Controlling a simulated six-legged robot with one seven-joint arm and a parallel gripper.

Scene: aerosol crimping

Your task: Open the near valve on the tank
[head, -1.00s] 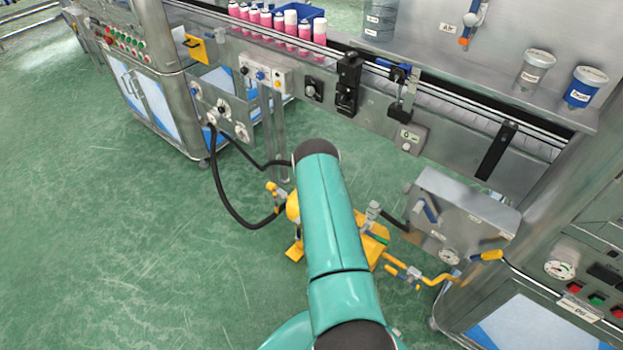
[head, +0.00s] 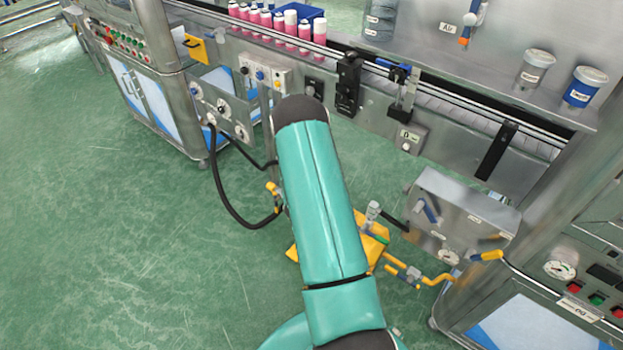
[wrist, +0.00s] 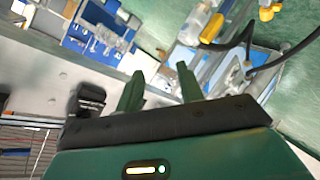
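A yellow tank-like unit (head: 372,250) stands on the floor, mostly hidden behind my arm in the head view. A grey fitting (head: 372,211) rises at its right, and a small yellow fitting (head: 272,188) with a black hose shows at its left. A yellow pipe with a blue-handled fitting (head: 413,273) runs to the right. I cannot tell which of these is the near valve. In the wrist view my gripper (wrist: 161,88) has two green fingers apart with nothing between them. Yellow fittings (wrist: 212,27) beside black hoses lie beyond, apart from the fingers. The head view does not show my gripper.
A conveyor with pink cans (head: 290,25) crosses the back. A steel box with a gauge (head: 455,215) stands right of the tank, near a yellow-handled lever (head: 487,256). A black hose (head: 222,190) loops at the left. Green floor (head: 120,240) is free at the left.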

